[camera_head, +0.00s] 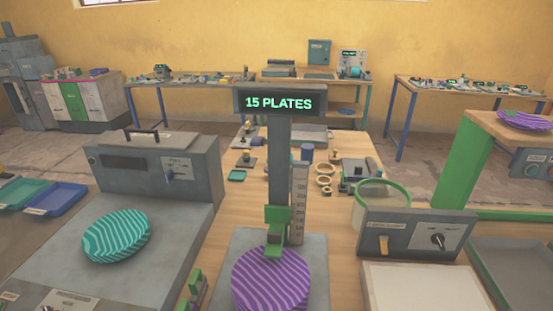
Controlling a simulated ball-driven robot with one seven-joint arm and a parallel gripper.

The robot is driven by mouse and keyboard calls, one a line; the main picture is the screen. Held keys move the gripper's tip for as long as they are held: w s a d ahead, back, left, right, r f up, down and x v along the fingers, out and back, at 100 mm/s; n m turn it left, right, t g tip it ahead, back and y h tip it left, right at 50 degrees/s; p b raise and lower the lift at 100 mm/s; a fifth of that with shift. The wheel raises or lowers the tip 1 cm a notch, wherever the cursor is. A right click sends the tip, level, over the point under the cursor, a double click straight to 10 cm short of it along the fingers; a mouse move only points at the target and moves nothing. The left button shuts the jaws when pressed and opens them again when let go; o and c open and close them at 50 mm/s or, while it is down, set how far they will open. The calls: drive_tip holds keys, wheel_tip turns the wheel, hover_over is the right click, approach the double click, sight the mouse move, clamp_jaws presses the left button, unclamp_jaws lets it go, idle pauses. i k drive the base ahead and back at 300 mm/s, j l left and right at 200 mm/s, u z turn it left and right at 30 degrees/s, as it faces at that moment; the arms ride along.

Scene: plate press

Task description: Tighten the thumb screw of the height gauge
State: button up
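The height gauge stands in the middle, with a grey upright column (279,160) and a pale graduated scale (298,205) on its right side. A green slider (278,216) sits low on the column, just above a purple striped plate (270,282) on a grey base. I cannot make out the thumb screw as a separate part, nor whether it is tight or loose. A dark display (280,102) at the top of the column reads "15 PLATES" in green.
A grey press-like machine (155,165) with a teal striped plate (117,236) stands at the left. Blue and green trays lie further left. A grey control box (415,234) and green-rimmed ring (385,195) stand at the right. Small parts cover the wooden table behind the column.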

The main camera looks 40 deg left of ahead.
sight(256, 141)
drive_tip(key=u, duration=1.15)
